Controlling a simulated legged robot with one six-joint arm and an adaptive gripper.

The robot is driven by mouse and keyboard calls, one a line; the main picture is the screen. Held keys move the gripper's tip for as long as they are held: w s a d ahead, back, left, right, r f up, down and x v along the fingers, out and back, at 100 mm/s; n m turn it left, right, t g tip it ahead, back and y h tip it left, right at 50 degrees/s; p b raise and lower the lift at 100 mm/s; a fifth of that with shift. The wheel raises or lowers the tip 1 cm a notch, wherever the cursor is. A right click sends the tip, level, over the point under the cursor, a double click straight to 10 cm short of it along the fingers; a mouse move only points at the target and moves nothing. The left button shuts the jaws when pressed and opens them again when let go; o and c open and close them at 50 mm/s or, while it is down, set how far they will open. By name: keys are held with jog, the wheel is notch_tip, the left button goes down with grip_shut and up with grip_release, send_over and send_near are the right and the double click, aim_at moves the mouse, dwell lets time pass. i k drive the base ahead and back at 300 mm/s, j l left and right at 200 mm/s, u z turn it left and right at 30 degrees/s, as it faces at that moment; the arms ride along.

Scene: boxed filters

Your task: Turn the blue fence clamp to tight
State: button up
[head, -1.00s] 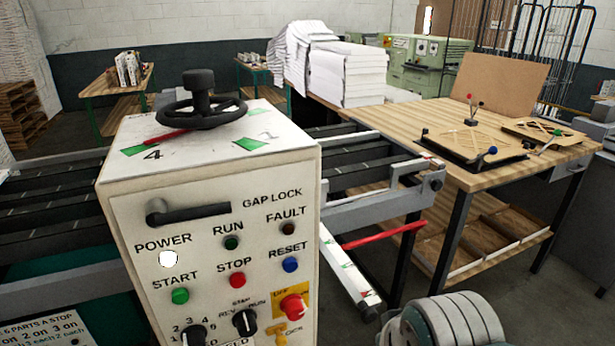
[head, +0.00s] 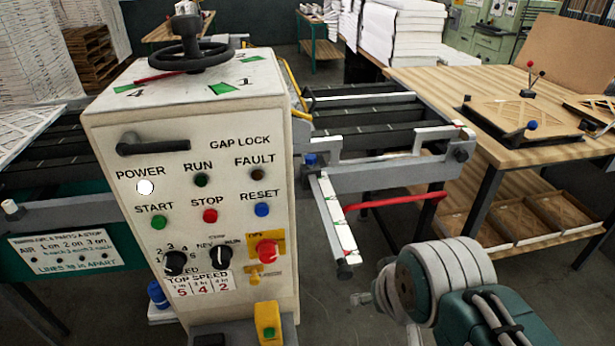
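A small blue knob (head: 310,160), which looks like the blue fence clamp, sits on the rail just right of the cream control cabinet. It is small, and I cannot read its setting. The white scale bar (head: 333,220) slants down toward me just below it, and a red handle (head: 395,202) sticks out to the right. My arm shows at the lower right, well apart from the knob. I cannot make out my gripper's fingers.
The control cabinet (head: 195,170) carries a black handwheel (head: 188,55), a gap lock handle and buttons. Conveyor rails (head: 390,180) run behind it. A wooden table (head: 480,140) with jigs stands at right. Floor (head: 340,300) is clear between the cabinet and my arm.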

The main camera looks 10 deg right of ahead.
aim_at(310, 159)
jog(key=i+l, duration=0.25)
jog(key=i+l+u, duration=0.1)
jog(key=i+l, duration=0.15)
jog(key=l, duration=0.2)
jog(key=i+l, duration=0.2)
jog(key=l, duration=0.2)
